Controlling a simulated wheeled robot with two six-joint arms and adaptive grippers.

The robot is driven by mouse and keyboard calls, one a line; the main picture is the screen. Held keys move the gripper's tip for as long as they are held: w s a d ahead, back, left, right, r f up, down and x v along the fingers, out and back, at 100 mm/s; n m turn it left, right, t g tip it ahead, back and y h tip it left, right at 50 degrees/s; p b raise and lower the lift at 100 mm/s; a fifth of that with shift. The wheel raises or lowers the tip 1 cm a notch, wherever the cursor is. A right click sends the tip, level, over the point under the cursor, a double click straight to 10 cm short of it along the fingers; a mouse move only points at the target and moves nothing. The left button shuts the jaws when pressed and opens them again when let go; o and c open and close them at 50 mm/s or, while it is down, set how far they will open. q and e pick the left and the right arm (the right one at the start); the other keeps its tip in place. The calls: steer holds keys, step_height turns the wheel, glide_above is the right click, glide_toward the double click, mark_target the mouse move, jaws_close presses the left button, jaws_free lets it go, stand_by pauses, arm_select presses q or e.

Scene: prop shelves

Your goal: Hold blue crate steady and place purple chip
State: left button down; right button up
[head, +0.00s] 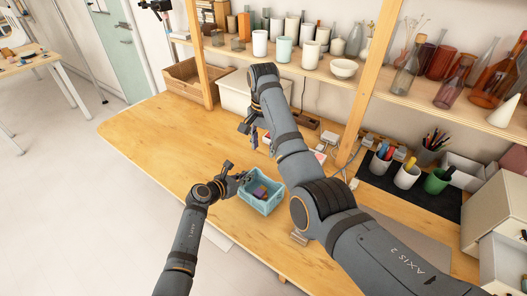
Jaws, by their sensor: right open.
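The light blue crate (266,208) stands on the wooden table near its front edge. Small coloured pieces lie inside it, among them a dark purple one (261,191); I cannot tell whether this is the purple chip. My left gripper (241,179) is at the crate's left rim; its fingers are too small to tell whether they are shut on the rim. My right gripper (247,133) is open above the table, behind the crate and apart from it. I see nothing between its fingers. The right arm hides part of the table right of the crate.
A white bin (234,92) and a wooden box (184,80) stand at the back. Shelves with cups and glass bottles rise behind. Pen cups (407,176) stand on a dark mat (445,202) at the right. The table's left part is clear.

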stand_by(0.4)
arm_select(q)
steer(key=c, duration=1.4)
jaws_free()
steer(key=shift+c, duration=0.2)
steer(key=shift+s, duration=0.1)
steer(key=v, duration=1.1)
steer(key=shift+s+a+r, duration=0.2)
steer(key=shift+s+a, duration=0.05)
steer(key=shift+a, duration=0.05)
